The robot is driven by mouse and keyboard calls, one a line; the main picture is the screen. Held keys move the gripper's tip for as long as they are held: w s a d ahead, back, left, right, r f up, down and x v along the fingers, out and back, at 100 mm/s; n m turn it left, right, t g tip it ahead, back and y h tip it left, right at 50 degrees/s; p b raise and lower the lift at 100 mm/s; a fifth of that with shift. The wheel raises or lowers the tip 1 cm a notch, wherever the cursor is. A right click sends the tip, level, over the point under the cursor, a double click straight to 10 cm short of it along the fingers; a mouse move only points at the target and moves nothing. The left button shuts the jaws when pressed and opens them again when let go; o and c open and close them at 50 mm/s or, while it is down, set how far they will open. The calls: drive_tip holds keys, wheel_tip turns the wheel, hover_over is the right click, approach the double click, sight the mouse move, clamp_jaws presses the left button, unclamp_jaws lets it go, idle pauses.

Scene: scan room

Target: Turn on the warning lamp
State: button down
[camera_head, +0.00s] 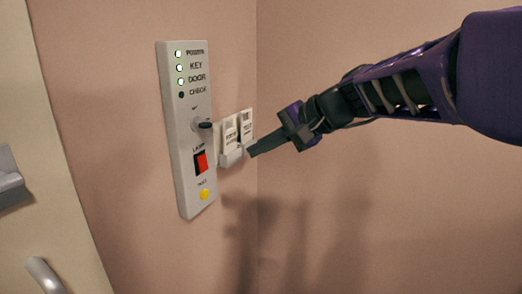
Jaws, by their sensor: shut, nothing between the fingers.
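A tall grey control panel (186,130) is mounted on the wall left of centre. Near its top, the POWER, KEY and DOOR indicators glow pale green, and the CHECK indicator is dark. A dark key or knob (205,125) sticks out at mid-height. Below it, under a label that seems to read LAMP, is a red rocker switch (200,161) in a dark frame. A yellow button (204,194) is near the bottom. My gripper (251,153) is shut and empty, to the right of the red switch and apart from it. The warning lamp itself does not show.
A small wall holder (232,158) with white printed cards (230,133) sits between the panel and my gripper, close to the fingertips. A door (45,200) with a grey handle (44,274) is at left. The wall below the holder is clear.

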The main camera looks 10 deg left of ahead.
approach(205, 168)
wheel_tip(205, 168, down, 3)
drive_tip(key=a, duration=0.2)
drive_tip(key=shift+w+a+f, duration=0.15)
drive_tip(key=shift+w+a, duration=0.55)
drive_tip(key=shift+a, duration=0.25)
drive_tip(key=shift+w+a+f, duration=0.1)
drive_tip(key=shift+w+a, duration=0.15)
drive_tip(key=shift+a, duration=0.25)
